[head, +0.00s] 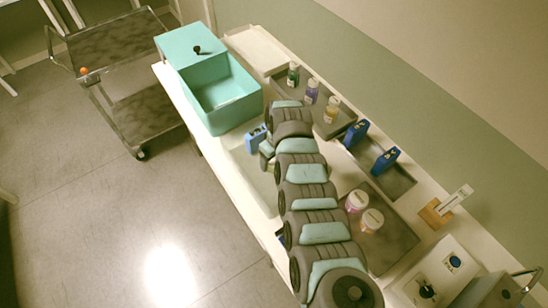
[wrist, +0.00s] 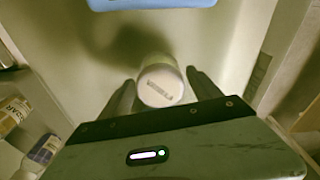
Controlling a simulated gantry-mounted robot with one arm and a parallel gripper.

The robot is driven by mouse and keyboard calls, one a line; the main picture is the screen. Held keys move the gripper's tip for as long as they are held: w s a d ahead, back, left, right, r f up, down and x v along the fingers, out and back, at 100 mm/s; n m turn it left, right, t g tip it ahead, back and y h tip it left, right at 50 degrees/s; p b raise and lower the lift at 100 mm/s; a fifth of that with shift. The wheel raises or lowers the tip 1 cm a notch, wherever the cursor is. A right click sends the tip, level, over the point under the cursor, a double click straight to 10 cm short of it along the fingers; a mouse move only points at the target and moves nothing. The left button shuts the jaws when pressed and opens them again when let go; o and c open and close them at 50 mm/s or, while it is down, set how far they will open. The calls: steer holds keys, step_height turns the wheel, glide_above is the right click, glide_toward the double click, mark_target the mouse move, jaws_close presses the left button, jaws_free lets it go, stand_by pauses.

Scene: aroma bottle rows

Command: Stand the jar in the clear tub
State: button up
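The jar (wrist: 160,85) shows its white, printed lid in the wrist view, between my gripper's (wrist: 160,75) two dark fingers. It looks upright on the pale floor of the clear tub (wrist: 235,50). The fingers stand apart on either side of it, with a narrow gap showing on the right. In the head view the pale tub (head: 237,141) is partly hidden behind my arm, and the jar and fingertips are hidden there.
A light-blue object (head: 256,139) is beside my wrist. A teal bin (head: 222,115) stands beyond. Bottles (head: 312,91) stand in a dark tray at the back. Blue boxes (head: 356,133) and white-lidded jars (head: 372,220) lie right of my arm.

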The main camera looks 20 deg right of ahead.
steer(key=shift+o, duration=0.4)
steer(key=shift+r, duration=0.1)
steer(key=shift+r, duration=0.2)
step_height(320, 180, up, 12)
steer(key=s, duration=0.1)
steer(key=shift+s+d+f+p, duration=0.15)
steer(key=shift+s+d+p, duration=0.1)
steer(key=shift+p, duration=0.1)
